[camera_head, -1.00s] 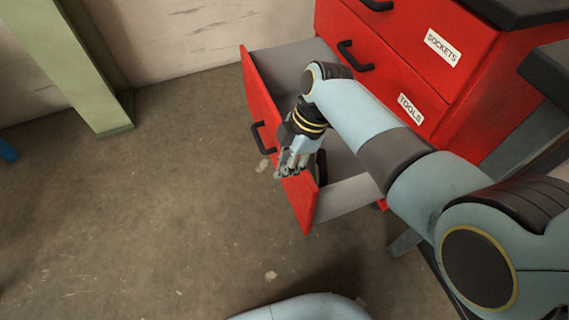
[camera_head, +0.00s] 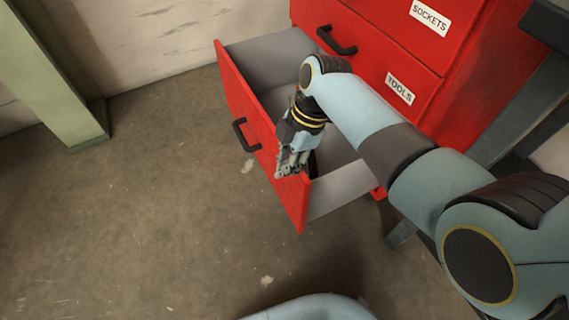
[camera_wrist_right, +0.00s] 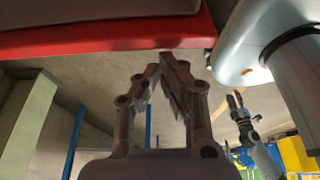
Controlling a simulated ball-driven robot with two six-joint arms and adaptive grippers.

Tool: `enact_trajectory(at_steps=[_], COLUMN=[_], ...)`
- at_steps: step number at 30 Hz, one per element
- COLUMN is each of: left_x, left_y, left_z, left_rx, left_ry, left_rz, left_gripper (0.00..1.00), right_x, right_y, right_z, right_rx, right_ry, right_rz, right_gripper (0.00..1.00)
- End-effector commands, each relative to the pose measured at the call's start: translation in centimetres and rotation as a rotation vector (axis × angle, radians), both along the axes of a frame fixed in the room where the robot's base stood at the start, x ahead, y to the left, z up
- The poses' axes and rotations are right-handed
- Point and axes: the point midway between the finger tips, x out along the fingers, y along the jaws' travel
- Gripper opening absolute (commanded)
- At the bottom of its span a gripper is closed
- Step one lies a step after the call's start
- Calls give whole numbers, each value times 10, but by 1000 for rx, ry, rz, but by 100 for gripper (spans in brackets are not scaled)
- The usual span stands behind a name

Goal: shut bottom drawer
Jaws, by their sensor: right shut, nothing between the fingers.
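The bottom drawer stands open from the red cabinet (camera_head: 465,85). Its red front (camera_head: 245,105) carries a black handle (camera_head: 245,135), and its grey inside shows behind. My right gripper (camera_head: 287,173) is shut and empty at the near end of the drawer front, by its top edge. I cannot tell whether it touches the panel. In the right wrist view, its fingers (camera_wrist_right: 168,60) come together just below a red edge (camera_wrist_right: 110,38). My left gripper (camera_wrist_right: 237,98) shows small in that view, fingers apart, away from the drawer; it is outside the head view.
The closed drawer above, labelled TOOLS (camera_head: 400,88), has a black handle (camera_head: 337,40). A dark item inside the open drawer is mostly hidden by my right gripper. A green post (camera_head: 50,75) stands at the left by the wall. The floor (camera_head: 150,220) before the drawer is clear.

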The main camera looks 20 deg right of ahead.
Motion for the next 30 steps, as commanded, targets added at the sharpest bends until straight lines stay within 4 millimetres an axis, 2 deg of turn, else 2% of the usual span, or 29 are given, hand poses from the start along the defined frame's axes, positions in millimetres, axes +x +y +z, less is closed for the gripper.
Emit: enact_trajectory(at_steps=[5, 15, 18, 23, 30], left_x=[1, -11, -10, -4, 0], left_y=[0, -3, -3, -4, -4], left_z=[3, 5, 3, 3, 3], left_rx=[0, -4, -4, -4, -4], left_ry=[-4, 10, 9, 1, -4], left_rz=[0, 3, 3, 2, 3], left_gripper=[38, 38, 38, 38, 38], right_x=[2, 16, 18, 21, 21], right_y=[-14, -109, -129, -145, -145], right_z=[1, -1, -2, -1, 0], right_rx=[-3, -6, -4, -1, 0], right_ry=[-1, -1, 1, -1, -1], right_rz=[1, -1, -1, 0, 0], right_gripper=[0, 0, 0, 0, 0])
